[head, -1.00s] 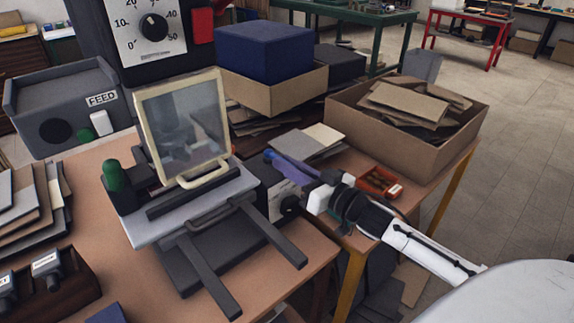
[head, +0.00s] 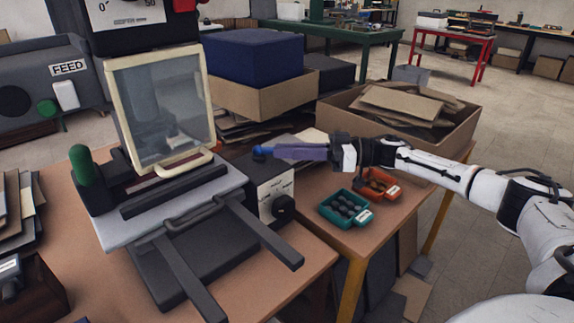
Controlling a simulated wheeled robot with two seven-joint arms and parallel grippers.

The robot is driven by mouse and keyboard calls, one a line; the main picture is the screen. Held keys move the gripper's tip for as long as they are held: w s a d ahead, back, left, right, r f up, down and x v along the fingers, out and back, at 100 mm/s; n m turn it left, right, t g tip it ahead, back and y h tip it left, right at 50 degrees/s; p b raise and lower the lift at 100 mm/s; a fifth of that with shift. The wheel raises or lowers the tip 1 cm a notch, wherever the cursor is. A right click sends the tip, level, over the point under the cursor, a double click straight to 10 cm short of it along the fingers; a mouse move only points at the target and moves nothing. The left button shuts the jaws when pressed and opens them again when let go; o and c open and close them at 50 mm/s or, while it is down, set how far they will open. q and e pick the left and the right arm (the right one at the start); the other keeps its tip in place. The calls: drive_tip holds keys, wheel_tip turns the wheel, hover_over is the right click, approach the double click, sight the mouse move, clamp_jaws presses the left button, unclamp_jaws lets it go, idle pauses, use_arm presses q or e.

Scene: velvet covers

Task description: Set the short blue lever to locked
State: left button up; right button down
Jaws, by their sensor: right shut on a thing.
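The short blue lever shows only as a small blue knob (head: 258,152) at the back of the dark box with a pale front label (head: 276,192), to the right of the machine. My right gripper (head: 274,152) reaches in from the right, nearly level, with its purple-blue fingers shut on the lever. The fingers hide the lever's shaft, and I cannot read any locked mark. My left gripper is not in view.
A framed clear guard (head: 160,108) stands left of the lever, with a green-knobbed handle (head: 82,165) further left. A teal bin (head: 345,208) and an orange bin (head: 378,184) sit below my right arm. A cardboard box (head: 440,130) stands behind it.

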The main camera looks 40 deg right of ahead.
drive_tip(key=shift+w+d+f+n+g+y+b, duration=0.15)
drive_tip(key=shift+w+n+g+y+b, duration=0.15)
drive_tip(key=shift+g+y+b, duration=0.15)
drive_tip(key=shift+n+g, duration=0.25)
drive_tip(key=shift+n, duration=0.05)
drive_tip(key=shift+r, duration=0.2)
drive_tip(key=c, duration=1.7)
unclamp_jaws()
drive_tip(key=shift+c, duration=0.2)
drive_tip(key=v, duration=1)
drive_tip(key=shift+d+b, duration=0.2)
drive_tip(key=shift+b, duration=0.25)
